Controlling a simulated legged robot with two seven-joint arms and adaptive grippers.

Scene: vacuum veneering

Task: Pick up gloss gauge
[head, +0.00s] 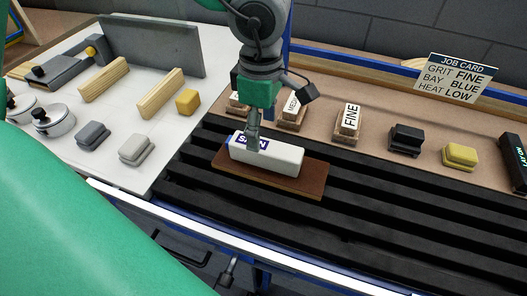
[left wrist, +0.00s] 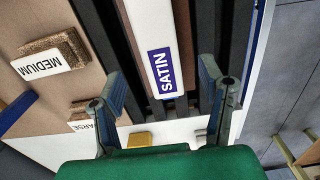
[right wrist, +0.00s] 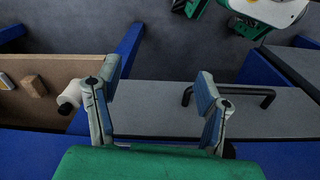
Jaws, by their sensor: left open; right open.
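The gloss gauge is a long white block (head: 281,157) with a blue SATIN label on top, lying on a brown board (head: 312,182) on the black slatted bed. My left gripper (head: 253,136) points down at the labelled end of the gauge and partly hides the label in the head view. In the left wrist view my left gripper (left wrist: 161,78) is open, with the gauge (left wrist: 150,30) running between and beyond its fingertips; I cannot tell whether they touch. My right gripper (right wrist: 155,82) is open and empty, away from the gauge, and out of the head view.
Labelled blocks, including FINE (head: 351,118), stand behind the bed, with a black block (head: 406,138) and a yellow block (head: 459,156) to their right. A job card (head: 457,77) stands behind. A white table (head: 108,166) on the left holds wooden bars and small blocks.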

